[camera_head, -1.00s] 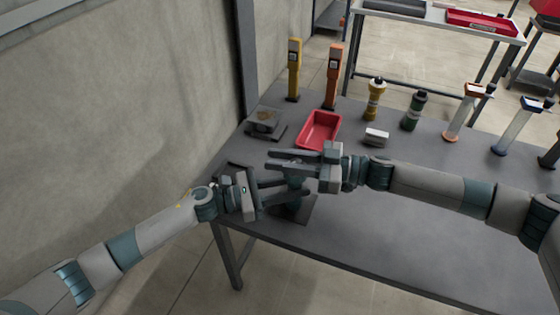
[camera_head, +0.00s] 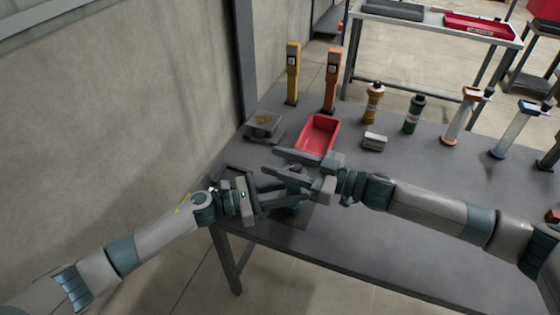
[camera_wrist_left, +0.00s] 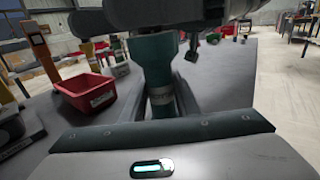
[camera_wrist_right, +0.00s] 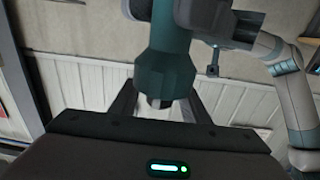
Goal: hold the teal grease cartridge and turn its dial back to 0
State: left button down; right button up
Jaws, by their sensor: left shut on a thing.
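The teal grease cartridge (camera_head: 293,207) stands upright near the table's front left corner, mostly hidden by my grippers in the head view. It shows as a teal cylinder in the left wrist view (camera_wrist_left: 155,65) and in the right wrist view (camera_wrist_right: 165,68). My left gripper (camera_head: 300,192) is shut on its body from the left. My right gripper (camera_head: 275,162) is above the left one, at the cartridge's top, with its fingers apart on either side. I cannot tell whether they touch the dial, and the dial's reading is hidden.
A red tray (camera_head: 318,136) lies behind the grippers, with a grey scale-like device (camera_head: 264,125) to its left. A small pale box (camera_head: 375,141), a yellow cartridge (camera_head: 372,103) and a green one (camera_head: 413,114) stand to its right.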

jog(key=shift+d, duration=0.1)
jog(key=v, duration=1.2)
dwell(0.4)
pick_arm(q)
jog(key=c, duration=1.3)
grip_release()
jog(key=shift+o, duration=0.2)
jog(key=v, duration=1.2)
